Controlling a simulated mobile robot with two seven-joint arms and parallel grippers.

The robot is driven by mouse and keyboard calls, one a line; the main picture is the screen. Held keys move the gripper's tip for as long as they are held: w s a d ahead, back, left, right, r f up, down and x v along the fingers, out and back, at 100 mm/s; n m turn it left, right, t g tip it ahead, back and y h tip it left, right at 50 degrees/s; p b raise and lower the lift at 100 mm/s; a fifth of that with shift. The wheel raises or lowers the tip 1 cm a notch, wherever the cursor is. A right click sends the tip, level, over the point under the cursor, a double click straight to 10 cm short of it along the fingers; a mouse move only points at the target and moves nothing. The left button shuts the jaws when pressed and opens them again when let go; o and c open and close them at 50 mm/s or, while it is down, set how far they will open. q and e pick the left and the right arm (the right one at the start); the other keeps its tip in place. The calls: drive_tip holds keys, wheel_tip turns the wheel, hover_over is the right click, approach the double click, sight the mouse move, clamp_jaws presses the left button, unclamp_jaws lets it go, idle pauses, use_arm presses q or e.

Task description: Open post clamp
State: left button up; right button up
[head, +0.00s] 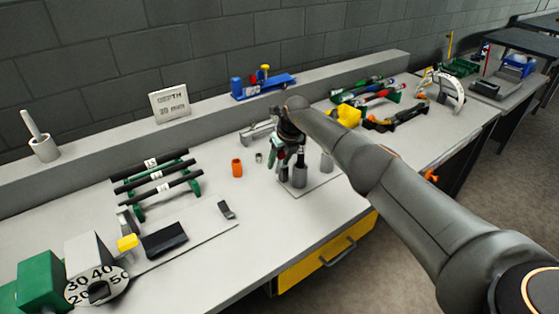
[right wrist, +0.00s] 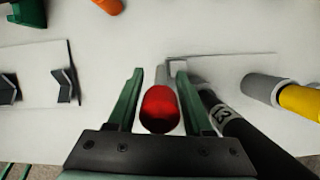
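My right gripper (right wrist: 160,74) is open in the right wrist view, with two green fingers apart. A red rounded end (right wrist: 160,108) sits between them, with a small gap on each side. Behind it is a grey metal part (right wrist: 176,67), perhaps the post clamp; its state is hard to tell. In the head view my right gripper (head: 289,158) points down over a pale plate (head: 318,188). A grey cylinder (head: 299,177) stands just below it and another (head: 327,162) to its right. My arm hides part of this spot. My left gripper is not in view.
A dark rod marked 13 (right wrist: 240,130) passes close to the right finger. An orange cup (head: 237,167) stands to the left. A rack of black rods (head: 158,178) and a dial (head: 97,288) lie farther left. Green, red and black-handled tools (head: 372,95) lie behind right.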

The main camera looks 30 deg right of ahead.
drive_tip(key=shift+r+p, duration=0.3)
drive_tip(key=shift+r, duration=0.15)
drive_tip(key=p+v, duration=0.1)
drive_tip(key=v, duration=0.3)
drive_tip(key=shift+s+d, duration=0.1)
drive_tip(key=v, duration=0.7)
drive_tip(key=shift+s+r, duration=0.15)
drive_tip(key=shift+r, duration=0.15)
